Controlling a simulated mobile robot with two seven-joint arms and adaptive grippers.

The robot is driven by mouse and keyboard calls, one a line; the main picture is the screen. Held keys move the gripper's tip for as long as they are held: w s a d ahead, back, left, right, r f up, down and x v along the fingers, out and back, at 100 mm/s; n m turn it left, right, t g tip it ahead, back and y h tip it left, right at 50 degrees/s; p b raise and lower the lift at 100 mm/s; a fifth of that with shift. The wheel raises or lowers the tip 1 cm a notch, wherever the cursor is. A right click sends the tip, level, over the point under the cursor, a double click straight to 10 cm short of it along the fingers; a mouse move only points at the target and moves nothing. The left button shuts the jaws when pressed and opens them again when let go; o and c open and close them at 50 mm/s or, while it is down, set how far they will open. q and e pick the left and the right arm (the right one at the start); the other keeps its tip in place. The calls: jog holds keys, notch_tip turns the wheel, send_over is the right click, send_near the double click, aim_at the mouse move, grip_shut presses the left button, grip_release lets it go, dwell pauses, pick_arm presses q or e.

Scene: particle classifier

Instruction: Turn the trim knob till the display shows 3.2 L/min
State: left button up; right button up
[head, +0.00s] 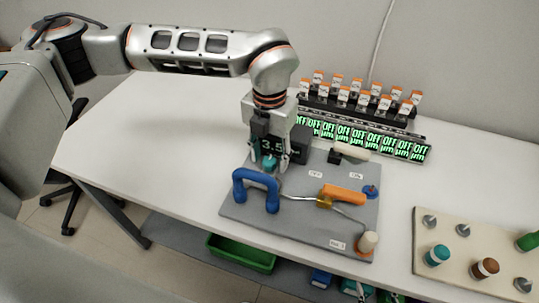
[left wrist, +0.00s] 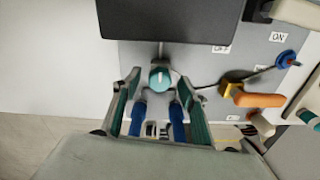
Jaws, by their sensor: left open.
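The trim knob is a teal knob (head: 270,163) on the grey panel, just below the display (head: 272,146), which reads 3.5 in green. In the left wrist view the knob (left wrist: 160,78) shows a white mark on its top. My left gripper (head: 266,157) points down at the knob from above. In the left wrist view its open fingers (left wrist: 160,84) stand on either side of the knob, and I see no clear contact. The gripper partly covers the display housing in the head view. My right gripper is not in view.
A blue handle (head: 256,176) stands close in front of the knob. An orange lever (head: 344,194) and a blue valve (head: 371,191) are to the right on the panel (head: 300,222). A row of green OFF displays (head: 365,138) stands behind. The table's left part is clear.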

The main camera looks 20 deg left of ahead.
pick_arm(q)
jog(key=c, duration=1.1)
jog(key=m+p, duration=0.1)
jog(key=m, duration=0.3)
jog(key=shift+r+m, duration=0.1)
jog(key=shift+m, duration=0.3)
jog(key=m+p, duration=0.1)
jog(key=m, duration=0.9)
jog(key=shift+m+p, duration=0.65)
jog(key=shift+m, duration=1.65)
jog(key=o, duration=1.1)
